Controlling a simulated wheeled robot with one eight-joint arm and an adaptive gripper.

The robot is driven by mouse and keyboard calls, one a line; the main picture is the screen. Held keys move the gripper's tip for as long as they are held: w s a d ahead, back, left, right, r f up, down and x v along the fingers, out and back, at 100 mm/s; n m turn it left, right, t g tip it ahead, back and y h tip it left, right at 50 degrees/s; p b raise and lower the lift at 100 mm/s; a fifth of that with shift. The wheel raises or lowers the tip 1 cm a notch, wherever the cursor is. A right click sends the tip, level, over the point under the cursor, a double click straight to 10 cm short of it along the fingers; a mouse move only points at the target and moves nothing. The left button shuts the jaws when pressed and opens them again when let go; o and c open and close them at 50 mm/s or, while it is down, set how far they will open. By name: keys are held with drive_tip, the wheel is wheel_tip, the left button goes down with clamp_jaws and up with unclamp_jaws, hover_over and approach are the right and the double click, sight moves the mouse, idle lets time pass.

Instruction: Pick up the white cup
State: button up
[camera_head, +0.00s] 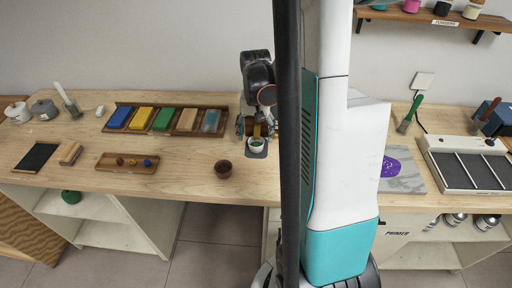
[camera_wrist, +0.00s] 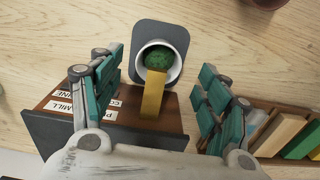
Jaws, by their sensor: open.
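The white cup (camera_head: 257,149) stands on the wooden counter below my gripper (camera_head: 257,130) in the head view. It has something green inside. In the wrist view the cup (camera_wrist: 140,57) sits at upper middle on a dark grey pad (camera_wrist: 150,27), its mouth toward the camera. My gripper (camera_wrist: 158,88) is open there, its teal-padded fingers apart on the left and right, with the cup beyond and between them and not held. A yellow bar (camera_wrist: 153,95) lies between the fingers, its far end overlapping the cup's near rim; I cannot tell whether they touch.
A labelled dark box (camera_wrist: 60,130) is close beneath my left finger. A tray of coloured blocks (camera_head: 170,120) stands left of the cup, also near my right finger in the wrist view. A brown pot (camera_head: 223,169) stands front left of the cup. The counter between is clear.

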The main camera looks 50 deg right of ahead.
sight(256, 137)
wheel_tip(256, 137, down, 5)
drive_tip(key=shift+d+b, duration=0.1)
drive_tip(key=shift+b, duration=0.95)
drive_tip(key=c, duration=1.2)
